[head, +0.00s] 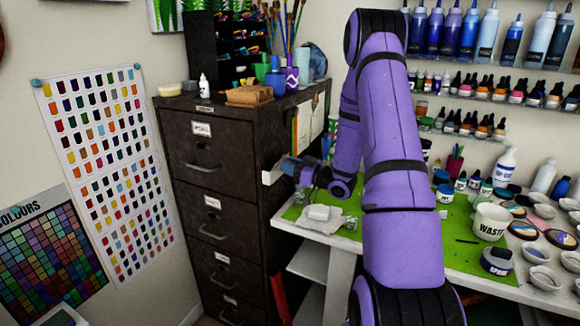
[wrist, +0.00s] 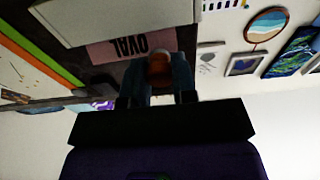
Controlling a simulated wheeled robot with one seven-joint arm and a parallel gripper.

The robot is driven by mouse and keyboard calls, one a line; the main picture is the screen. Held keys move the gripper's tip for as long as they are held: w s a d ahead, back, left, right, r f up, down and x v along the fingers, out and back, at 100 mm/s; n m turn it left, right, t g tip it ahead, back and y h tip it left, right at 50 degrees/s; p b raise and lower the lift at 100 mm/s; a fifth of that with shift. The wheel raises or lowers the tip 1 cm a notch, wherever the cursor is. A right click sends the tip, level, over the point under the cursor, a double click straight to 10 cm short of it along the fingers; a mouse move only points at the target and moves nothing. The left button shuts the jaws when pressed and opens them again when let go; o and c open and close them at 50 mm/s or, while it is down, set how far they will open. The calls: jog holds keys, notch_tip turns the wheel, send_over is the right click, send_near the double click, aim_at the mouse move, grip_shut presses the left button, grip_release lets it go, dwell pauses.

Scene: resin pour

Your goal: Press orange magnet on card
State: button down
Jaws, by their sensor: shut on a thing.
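In the wrist view my gripper (wrist: 157,86) is shut on the orange magnet (wrist: 160,66), a small rounded orange-brown piece between its fingers. In the head view my gripper (head: 284,165) is at the side of the dark filing cabinet (head: 215,190), and the magnet and card cannot be made out there.
A white ledge-like piece (head: 270,177) is beside my gripper; a white panel (wrist: 115,18) fills the wrist view's top. Papers (head: 310,122) hang on the cabinet's side. A worktable with a green mat (head: 458,222) holds a waste cup (head: 491,222) and several jars.

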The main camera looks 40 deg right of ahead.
aim_at(278, 163)
jog(key=shift+f+x, duration=0.1)
jog(key=shift+x, duration=0.95)
jog(key=shift+f+x, duration=0.15)
jog(key=shift+x, duration=0.85)
dwell(0.7)
dwell(0.4)
jog(key=shift+c, duration=1.8)
grip_release()
jog(key=v, duration=0.6)
jog(key=shift+s+d+r, duration=0.2)
jog(key=shift+s+r, duration=0.15)
jog(key=shift+s, duration=0.1)
